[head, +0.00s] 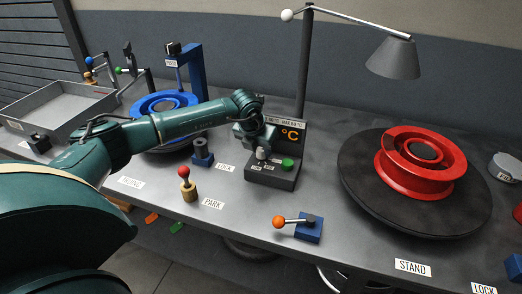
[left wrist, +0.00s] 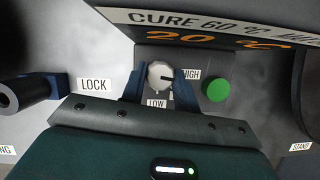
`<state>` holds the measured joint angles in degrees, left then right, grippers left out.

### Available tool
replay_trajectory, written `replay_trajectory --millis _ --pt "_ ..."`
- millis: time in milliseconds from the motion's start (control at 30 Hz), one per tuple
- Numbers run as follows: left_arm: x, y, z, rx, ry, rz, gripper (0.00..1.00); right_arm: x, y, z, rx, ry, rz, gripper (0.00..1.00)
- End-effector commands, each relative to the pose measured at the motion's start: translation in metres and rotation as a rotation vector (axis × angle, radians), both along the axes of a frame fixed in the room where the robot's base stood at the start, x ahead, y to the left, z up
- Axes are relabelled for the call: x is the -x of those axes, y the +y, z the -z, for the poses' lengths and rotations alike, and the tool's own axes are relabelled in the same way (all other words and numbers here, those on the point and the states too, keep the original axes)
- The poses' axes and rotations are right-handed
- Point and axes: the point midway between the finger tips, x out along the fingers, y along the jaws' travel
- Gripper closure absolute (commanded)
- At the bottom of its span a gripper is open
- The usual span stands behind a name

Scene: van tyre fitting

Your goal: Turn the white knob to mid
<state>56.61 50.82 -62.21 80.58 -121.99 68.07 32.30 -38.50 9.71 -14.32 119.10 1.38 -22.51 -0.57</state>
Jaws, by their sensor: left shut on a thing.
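The white knob (left wrist: 158,70) sits on a dark control box (head: 272,178) and also shows in the head view (head: 261,154). My left gripper (head: 260,147) reaches down to it from above. In the left wrist view its two blue fingers (left wrist: 160,79) stand on either side of the knob, shut on it. The LOW label (left wrist: 157,103) lies below the knob. I cannot make out a mid label. My right gripper is in neither view.
A green button (left wrist: 216,89) stands just right of the knob. An orange 20 °C display (left wrist: 220,40) rises behind. A red-topped peg (head: 184,172), an orange-knobbed lever (head: 279,221) and a red wheel rim (head: 416,185) on a black stand are nearby.

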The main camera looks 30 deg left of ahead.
Motion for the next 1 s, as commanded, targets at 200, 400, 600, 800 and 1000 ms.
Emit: replay_trajectory --millis 200,400,600,800,1000 --pt "-0.0005 0.0018 0.0023 0.002 -0.002 0.178 0.93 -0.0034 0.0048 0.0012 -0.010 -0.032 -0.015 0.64" --pt "-0.0008 0.0029 0.0017 0.003 -0.002 0.344 0.93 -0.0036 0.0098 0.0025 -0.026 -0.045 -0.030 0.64" --pt "-0.0013 0.0034 0.0007 0.002 -0.003 0.481 0.93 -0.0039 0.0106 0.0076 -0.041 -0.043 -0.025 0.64" --pt "-0.0016 0.0037 -0.0001 0.000 -0.003 0.575 0.93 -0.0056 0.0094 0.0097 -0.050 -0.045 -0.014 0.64" --pt "-0.0015 0.0039 -0.0008 0.000 -0.003 0.620 0.93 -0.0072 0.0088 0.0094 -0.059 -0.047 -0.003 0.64"
